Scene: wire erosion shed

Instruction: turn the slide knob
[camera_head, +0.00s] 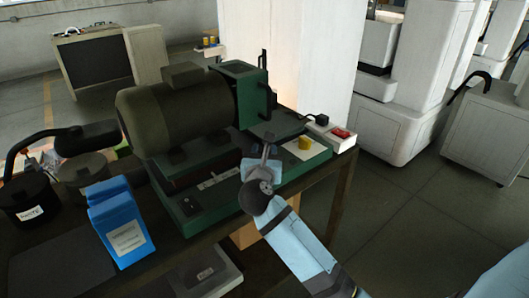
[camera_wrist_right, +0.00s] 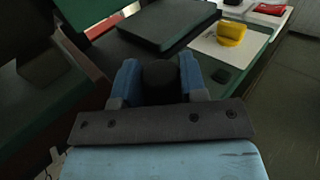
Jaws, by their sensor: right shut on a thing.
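The slide knob (camera_wrist_right: 160,73) is a dark round piece between the blue fingers of my right gripper (camera_wrist_right: 160,82) in the wrist view. My right gripper is shut on it. In the head view my right gripper (camera_head: 262,160) reaches to the front of the green machine (camera_head: 180,207) on the bench. The knob cannot be made out there behind the gripper. A large dark motor-like cylinder (camera_head: 180,115) sits on top of the machine. My left gripper is not in view.
A yellow block (camera_head: 305,143) sits on a pale plate right of my gripper, with a red-switch box (camera_head: 341,134) beyond it. A blue bin (camera_head: 122,222) and a black labelled pot (camera_head: 32,200) stand at left.

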